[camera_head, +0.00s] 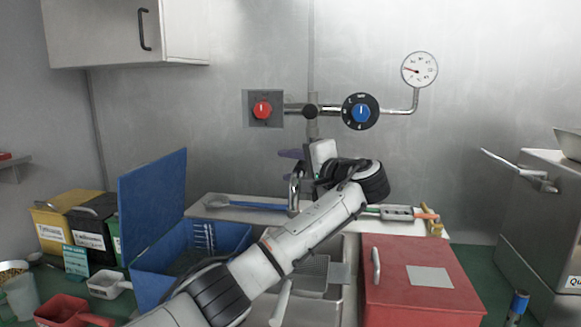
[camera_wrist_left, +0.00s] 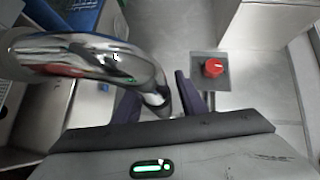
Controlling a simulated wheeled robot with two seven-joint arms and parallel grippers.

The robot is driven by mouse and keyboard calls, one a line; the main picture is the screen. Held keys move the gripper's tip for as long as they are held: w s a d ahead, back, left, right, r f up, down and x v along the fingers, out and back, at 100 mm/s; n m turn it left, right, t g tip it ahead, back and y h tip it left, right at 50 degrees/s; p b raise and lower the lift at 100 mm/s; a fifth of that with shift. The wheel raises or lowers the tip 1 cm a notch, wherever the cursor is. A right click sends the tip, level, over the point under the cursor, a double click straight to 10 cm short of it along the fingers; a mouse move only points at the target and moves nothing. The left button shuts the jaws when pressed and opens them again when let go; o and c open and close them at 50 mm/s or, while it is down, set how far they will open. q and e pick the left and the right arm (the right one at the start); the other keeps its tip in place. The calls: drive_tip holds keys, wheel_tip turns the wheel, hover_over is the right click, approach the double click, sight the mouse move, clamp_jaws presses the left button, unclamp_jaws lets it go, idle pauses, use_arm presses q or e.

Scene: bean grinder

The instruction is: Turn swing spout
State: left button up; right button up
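The chrome swing spout (camera_head: 294,190) stands upright behind the sink, partly hidden by my left arm in the head view. In the left wrist view the curved spout (camera_wrist_left: 85,55) is large and runs from the left to the middle. My left gripper (camera_head: 292,160) is at the spout's upper part, its dark purple fingers pointing left. In the left wrist view the fingers (camera_wrist_left: 158,98) stand apart, with the spout's pipe between them. The right finger looks close to the pipe; I cannot tell whether it touches. My right gripper is not in view.
A red knob (camera_head: 262,110) and a blue dial (camera_head: 361,113) sit on the wall pipe with a gauge (camera_head: 419,70). A blue open box (camera_head: 160,262) stands left of my arm. A red box (camera_head: 415,285) stands right. A sink basin (camera_head: 328,300) lies under my arm.

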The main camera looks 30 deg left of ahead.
use_arm(q)
drive_tip(key=shift+d, duration=0.1)
drive_tip(key=b+v, duration=0.1)
drive_tip(key=v, duration=0.9)
drive_tip(key=shift+b, duration=0.4)
drive_tip(key=shift+d, duration=0.1)
